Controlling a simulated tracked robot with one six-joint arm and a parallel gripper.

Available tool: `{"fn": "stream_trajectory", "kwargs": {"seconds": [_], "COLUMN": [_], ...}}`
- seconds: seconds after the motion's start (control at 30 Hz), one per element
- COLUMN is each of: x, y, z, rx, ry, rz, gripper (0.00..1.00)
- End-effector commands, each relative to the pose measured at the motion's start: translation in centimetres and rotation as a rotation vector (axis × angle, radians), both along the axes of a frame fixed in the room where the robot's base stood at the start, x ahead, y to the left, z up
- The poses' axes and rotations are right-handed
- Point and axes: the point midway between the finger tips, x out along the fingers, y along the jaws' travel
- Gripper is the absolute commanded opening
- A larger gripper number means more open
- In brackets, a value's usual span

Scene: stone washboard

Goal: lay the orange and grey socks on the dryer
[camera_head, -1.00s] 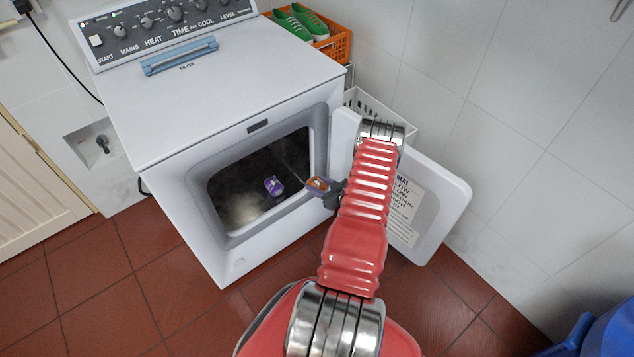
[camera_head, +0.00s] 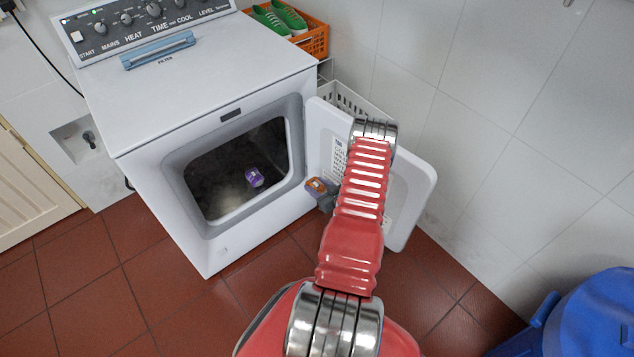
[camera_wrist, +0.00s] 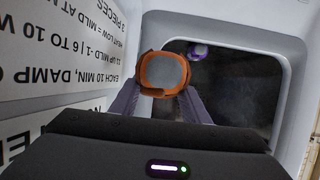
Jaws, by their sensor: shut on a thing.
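The orange and grey socks (camera_head: 317,185) are a small roll with an orange rim and a grey middle. In the wrist view the socks (camera_wrist: 165,70) sit at the fingertips. My gripper (camera_head: 324,193) is shut on them, and in the wrist view its two purplish fingers (camera_wrist: 160,92) reach to either side of the roll. The white dryer (camera_head: 190,105) stands with its front door open. The gripper is in front of it, between the drum opening and the open door. The dryer's flat top is bare apart from the filter lid.
The open door (camera_head: 408,195) with printed labels stands right of the opening. A purple bundle (camera_head: 253,177) lies inside the drum. An orange basket (camera_head: 312,40) with green shoes (camera_head: 280,19) and a white basket (camera_head: 355,103) are behind. A blue bin (camera_head: 590,320) stands lower right.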

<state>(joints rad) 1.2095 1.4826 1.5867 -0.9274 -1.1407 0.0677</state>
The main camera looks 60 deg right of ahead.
Motion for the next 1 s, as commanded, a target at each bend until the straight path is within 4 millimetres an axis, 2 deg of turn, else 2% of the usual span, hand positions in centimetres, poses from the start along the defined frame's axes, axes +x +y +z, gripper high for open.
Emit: {"fn": "stream_trajectory", "kwargs": {"seconds": [0.23, 0.47, 0.77, 1.0], "x": [0.9, 3.3, 8.3, 12.1], "y": [0.5, 1.8, 6.0, 10.6], "z": [1.6, 5.0, 11.7, 17.1], "rx": [0.001, -0.003, -0.010, -0.016], "ry": [0.000, 0.003, 0.010, 0.013], "rz": [-0.060, -0.110, -0.137, -0.125], "gripper": [0.20, 0.20, 0.20, 0.20]}}
